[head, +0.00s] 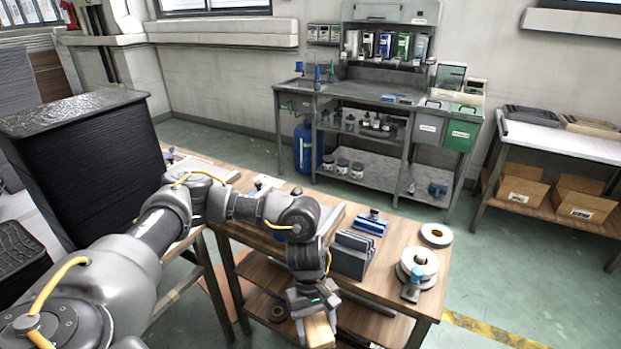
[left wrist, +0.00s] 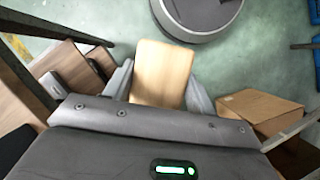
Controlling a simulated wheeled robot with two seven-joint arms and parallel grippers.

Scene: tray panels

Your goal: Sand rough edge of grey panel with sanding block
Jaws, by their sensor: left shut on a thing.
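My left gripper (head: 313,310) is low at the front edge of the wooden workbench. It is shut on a tan, wood-coloured block (head: 319,331), which I take to be the sanding block. In the left wrist view the block (left wrist: 162,73) sits between the two grey fingers of the gripper (left wrist: 160,88) and points out over the green floor. Several dark grey panels (head: 352,253) stand upright together on the workbench, just behind and right of the gripper, apart from the block. I cannot tell which one has a rough edge. My right gripper is not in view.
The workbench (head: 398,225) also holds a blue-topped tool (head: 370,222), a white-and-dark roll (head: 436,235), stacked discs (head: 418,262) and a blue-and-grey tool (head: 411,287). A cardboard box (left wrist: 258,108) shows right of the block in the left wrist view. Open floor lies right of the bench.

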